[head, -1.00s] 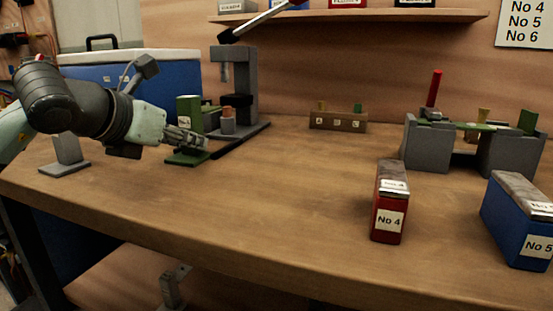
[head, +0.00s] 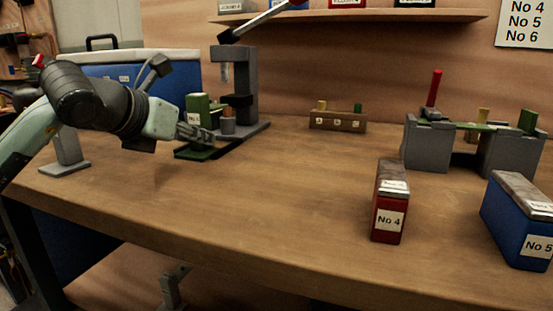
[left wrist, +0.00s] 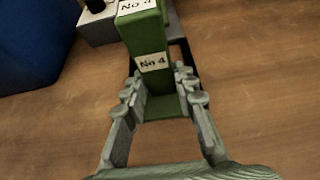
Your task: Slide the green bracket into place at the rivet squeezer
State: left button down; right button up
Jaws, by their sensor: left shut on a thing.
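The green bracket (head: 199,110) stands upright in front of the grey rivet squeezer (head: 238,90). Its flat foot (head: 200,152) lies low at the squeezer's base. In the left wrist view the bracket (left wrist: 147,40) carries a "No 4" label. My left gripper (head: 208,136) is shut on the bracket, with a finger (left wrist: 125,95) along each side of its lower part. The squeezer's dark base rail (head: 245,135) runs beside and beyond the bracket. I cannot tell whether the bracket touches the squeezer's post. My right gripper is not in view.
A blue cooler (head: 170,77) stands behind my left arm. A grey stand (head: 68,158) is at the left. A wooden block with pegs (head: 338,121), a grey fixture (head: 428,146), a red No 4 box (head: 389,205) and a blue No 5 box (head: 518,225) stand right. The table's middle is clear.

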aim_at(194, 95)
pick_arm(q)
jog(key=shift+w+d, duration=0.25)
jog(key=shift+w, duration=0.5)
jog(key=shift+w+d, duration=0.3)
jog(key=shift+w, duration=0.4)
jog(key=shift+w+d, duration=0.25)
jog(key=shift+w, duration=0.5)
jog(key=c, duration=1.3)
grip_release()
jog(key=shift+r, duration=0.1)
jog(key=shift+s+a+r+p, duration=0.15)
jog(key=shift+s+r+p, duration=0.4)
jog(key=shift+r, duration=0.6)
jog(key=shift+s+a+r+p, duration=0.2)
jog(key=shift+s+r+p, duration=0.25)
jog(key=shift+r, duration=0.65)
jog(key=shift+s+a+r+p, duration=0.15)
jog(key=shift+s+r+p, duration=0.4)
jog(key=shift+r, duration=0.6)
jog(key=shift+w, duration=0.1)
